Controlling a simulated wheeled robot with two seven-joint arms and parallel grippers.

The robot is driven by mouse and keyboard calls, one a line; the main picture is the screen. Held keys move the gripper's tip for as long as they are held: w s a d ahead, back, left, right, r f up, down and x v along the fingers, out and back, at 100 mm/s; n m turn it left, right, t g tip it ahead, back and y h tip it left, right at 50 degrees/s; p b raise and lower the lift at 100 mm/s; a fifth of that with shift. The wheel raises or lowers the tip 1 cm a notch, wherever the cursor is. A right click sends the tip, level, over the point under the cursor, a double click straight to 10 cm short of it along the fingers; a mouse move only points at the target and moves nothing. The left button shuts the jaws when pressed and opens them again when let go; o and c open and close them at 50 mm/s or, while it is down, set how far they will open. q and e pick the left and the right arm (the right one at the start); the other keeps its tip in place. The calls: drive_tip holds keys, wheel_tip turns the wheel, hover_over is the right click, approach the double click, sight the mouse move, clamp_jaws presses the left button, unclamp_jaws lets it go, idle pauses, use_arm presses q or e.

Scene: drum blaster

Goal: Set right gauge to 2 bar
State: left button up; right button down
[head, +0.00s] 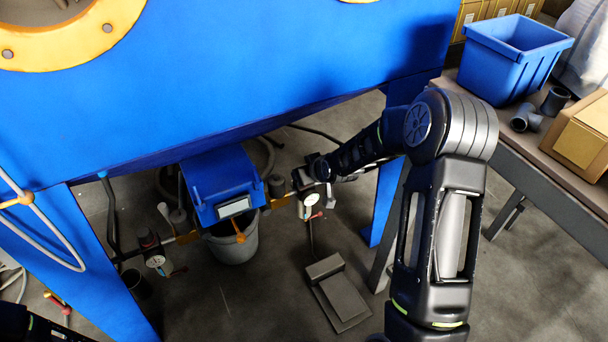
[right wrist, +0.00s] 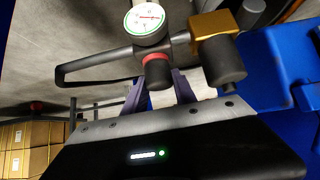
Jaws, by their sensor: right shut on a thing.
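The right gauge (head: 311,199) is a small white dial under the blue cabinet. In the right wrist view the gauge (right wrist: 146,18) has a green rim and a reddish mark across its face; its reading is too small to tell. Below it is a black regulator knob (right wrist: 157,76) with a red ring. My right gripper (head: 304,178) is at the regulator beside the gauge. In the wrist view its fingers (right wrist: 158,88) are on either side of the knob, shut on it. My left gripper is not in view.
A left gauge (head: 155,261) hangs on the same pipework. A blue box (head: 217,180) sits above a grey bucket (head: 236,248). A pedal (head: 338,292) lies on the floor. The cabinet (head: 260,70) overhangs the regulator; a workbench (head: 540,180) stands at right.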

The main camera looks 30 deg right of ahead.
drive_tip(key=c, duration=1)
unclamp_jaws()
drive_tip(key=p+v, duration=0.3)
drive_tip(key=v, duration=0.3)
drive_tip(key=shift+s+r, duration=0.2)
drive_tip(key=shift+r, duration=0.2)
drive_tip(key=shift+s+r, duration=0.25)
drive_tip(key=shift+s, duration=0.2)
